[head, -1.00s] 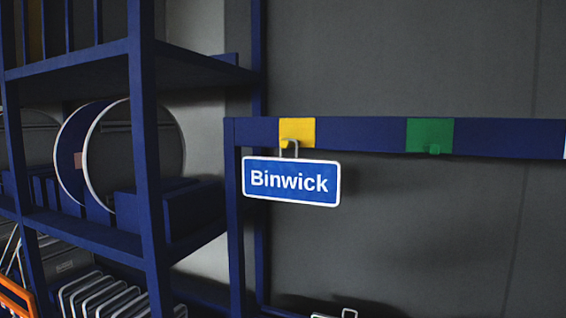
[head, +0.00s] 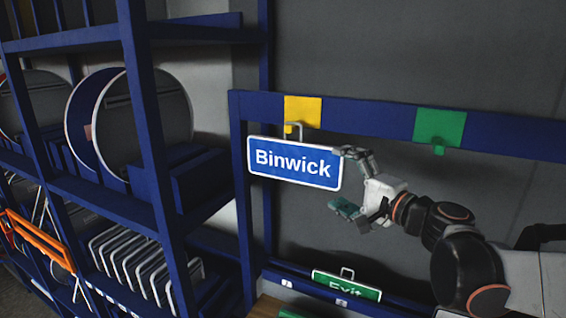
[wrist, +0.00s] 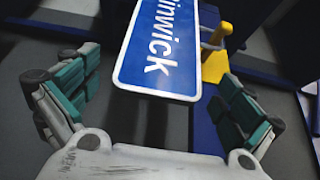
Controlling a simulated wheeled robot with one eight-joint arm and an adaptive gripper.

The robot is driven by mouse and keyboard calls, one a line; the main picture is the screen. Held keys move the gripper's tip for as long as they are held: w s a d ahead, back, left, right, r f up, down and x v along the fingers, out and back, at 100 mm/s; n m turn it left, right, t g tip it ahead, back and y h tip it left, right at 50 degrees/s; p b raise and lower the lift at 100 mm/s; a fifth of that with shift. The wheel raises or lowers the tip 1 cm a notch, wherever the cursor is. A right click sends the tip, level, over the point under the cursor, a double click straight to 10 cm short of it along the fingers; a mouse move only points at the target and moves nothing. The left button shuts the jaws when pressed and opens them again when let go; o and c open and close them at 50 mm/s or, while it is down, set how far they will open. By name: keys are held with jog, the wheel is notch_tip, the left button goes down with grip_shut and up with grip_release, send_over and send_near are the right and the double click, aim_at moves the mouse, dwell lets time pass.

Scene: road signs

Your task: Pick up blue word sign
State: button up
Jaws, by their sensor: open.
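The blue word sign (head: 293,163) reads "Binwick" in white and has a white border. It hangs by a metal loop from the yellow hook plate (head: 303,112) on the blue rail. In the wrist view the sign (wrist: 160,50) lies ahead between the two open fingers, its lower end near the palm, and the loop and yellow hook (wrist: 215,55) show to its right. My gripper (head: 348,180) is open at the sign's right edge in the head view. The fingers are apart from each other; whether one touches the sign I cannot tell.
A green hook plate (head: 439,126) sits further right on the blue rail (head: 375,115). A green "Exit" sign (head: 346,285) stands lower down. A blue shelf rack (head: 150,130) with round signs and several stacked frames stands at left.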

aim_at(315, 166)
jog(key=x, duration=0.2)
jog(key=shift+w+a, duration=0.2)
jog(key=shift+w, duration=0.15)
jog(key=shift+w+a, duration=0.2)
jog(key=shift+a, duration=0.25)
jog(key=x, duration=0.2)
jog(key=p+x, duration=0.1)
jog(key=x, duration=0.1)
jog(key=shift+a+r, duration=0.2)
jog(key=shift+a, duration=0.25)
jog(key=shift+w+a+f, duration=0.1)
jog(key=shift+w, duration=0.2)
jog(key=shift+s, duration=0.15)
jog(key=c, duration=1)
